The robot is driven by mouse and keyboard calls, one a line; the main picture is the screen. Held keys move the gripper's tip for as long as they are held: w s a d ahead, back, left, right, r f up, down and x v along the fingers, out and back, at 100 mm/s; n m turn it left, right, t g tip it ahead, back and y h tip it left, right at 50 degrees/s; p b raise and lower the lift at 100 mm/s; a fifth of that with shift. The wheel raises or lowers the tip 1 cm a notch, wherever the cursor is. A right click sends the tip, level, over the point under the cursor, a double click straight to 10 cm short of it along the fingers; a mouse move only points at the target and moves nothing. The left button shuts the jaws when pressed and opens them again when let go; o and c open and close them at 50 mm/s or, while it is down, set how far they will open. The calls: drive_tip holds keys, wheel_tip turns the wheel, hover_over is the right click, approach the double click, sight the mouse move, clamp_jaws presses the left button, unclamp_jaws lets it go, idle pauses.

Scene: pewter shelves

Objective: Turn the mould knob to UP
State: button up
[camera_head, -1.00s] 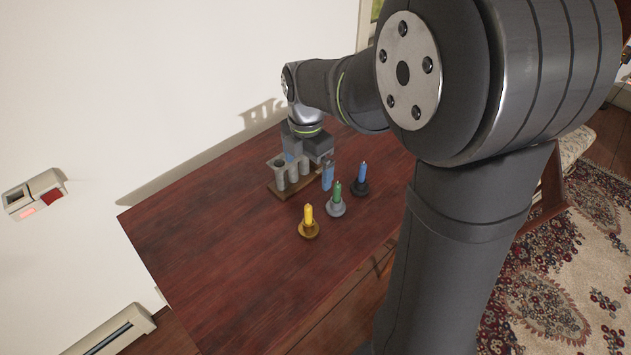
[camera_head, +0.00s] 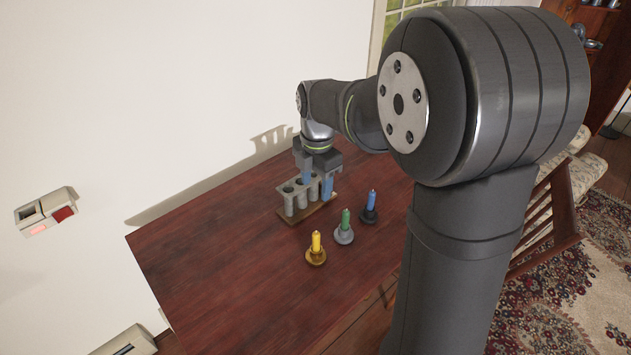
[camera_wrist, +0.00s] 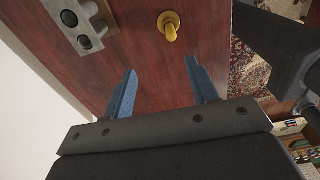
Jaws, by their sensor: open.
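The mould (camera_head: 289,204) is a grey row of upright tubes on a wooden base, on the dark red table. In the wrist view one end of the mould (camera_wrist: 93,27) shows at the top left, with dark round openings in its top plate. I cannot make out its knob or any UP marking in either view. My gripper (camera_head: 316,182) is over the right part of the mould in the head view and hides some of it. Its two blue fingers are apart with nothing between them in the wrist view (camera_wrist: 162,85). I cannot tell whether they touch the mould.
A yellow candle (camera_head: 316,243), a green candle (camera_head: 346,219) and a blue candle (camera_head: 370,200) stand in holders in front of the mould. The table's (camera_head: 220,270) left part is clear. A white wall is behind. A box with a red button (camera_head: 63,214) is on the wall.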

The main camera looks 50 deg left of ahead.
drive_tip(key=w+a+m+g, duration=0.1)
drive_tip(key=w+a, duration=0.3)
drive_tip(key=w, duration=0.4)
drive_tip(key=w+a+m+g+y, duration=0.1)
drive_tip(key=w+a+g, duration=0.1)
drive_tip(key=w+a, duration=0.45)
drive_tip(key=w+a+m+g, duration=0.1)
drive_tip(key=w+a, duration=0.2)
drive_tip(key=w, duration=0.7)
drive_tip(key=x, duration=1.7)
drive_tip(key=shift+d+f, duration=0.1)
drive_tip(key=c, duration=1)
